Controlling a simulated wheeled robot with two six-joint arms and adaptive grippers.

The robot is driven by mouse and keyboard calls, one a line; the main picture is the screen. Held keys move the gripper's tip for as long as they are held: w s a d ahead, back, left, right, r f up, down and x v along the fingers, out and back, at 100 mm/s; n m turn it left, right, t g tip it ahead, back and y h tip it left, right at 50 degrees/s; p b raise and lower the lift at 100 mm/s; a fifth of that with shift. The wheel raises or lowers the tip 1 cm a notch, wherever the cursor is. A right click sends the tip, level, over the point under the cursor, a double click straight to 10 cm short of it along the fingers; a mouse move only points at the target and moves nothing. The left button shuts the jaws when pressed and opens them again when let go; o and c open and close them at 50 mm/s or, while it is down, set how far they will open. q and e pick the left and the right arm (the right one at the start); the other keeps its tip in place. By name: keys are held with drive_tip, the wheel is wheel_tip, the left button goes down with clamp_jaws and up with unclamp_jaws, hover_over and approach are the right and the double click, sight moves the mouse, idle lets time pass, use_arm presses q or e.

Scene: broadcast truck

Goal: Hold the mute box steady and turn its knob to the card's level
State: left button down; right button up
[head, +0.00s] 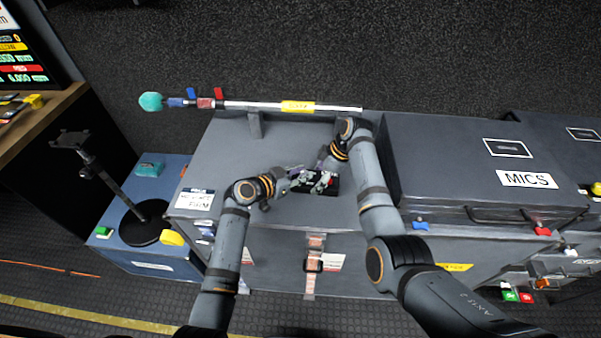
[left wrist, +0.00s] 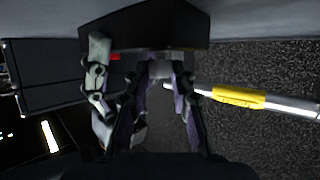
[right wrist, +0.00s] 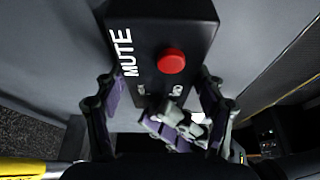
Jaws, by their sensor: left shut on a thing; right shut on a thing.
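The black mute box (head: 330,187) lies on the grey case top; in the right wrist view its face (right wrist: 150,60) shows MUTE lettering and a red button (right wrist: 172,61). My right gripper (head: 328,165) is shut on the box, its fingers on either side (right wrist: 158,105). My left gripper (head: 303,179) is shut at the box's near end in the right wrist view (right wrist: 175,128). A small grey piece, apparently the knob (left wrist: 160,68), shows between its fingers in the left wrist view. The knob's setting is hidden. A white card (head: 195,199) is on the case's left edge, its writing too small to read surely.
A MICS case (head: 455,170) stands close on the right. A blue case (head: 125,253) with a black stand (head: 143,222) is at left. Bare case top lies left of the box.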

use_arm(q)
drive_tip(key=c, duration=1.1)
unclamp_jaws()
drive_tip(key=shift+a, duration=0.1)
drive_tip(key=v, duration=1.2)
drive_tip(key=shift+r, duration=0.1)
drive_tip(key=shift+c, duration=0.2)
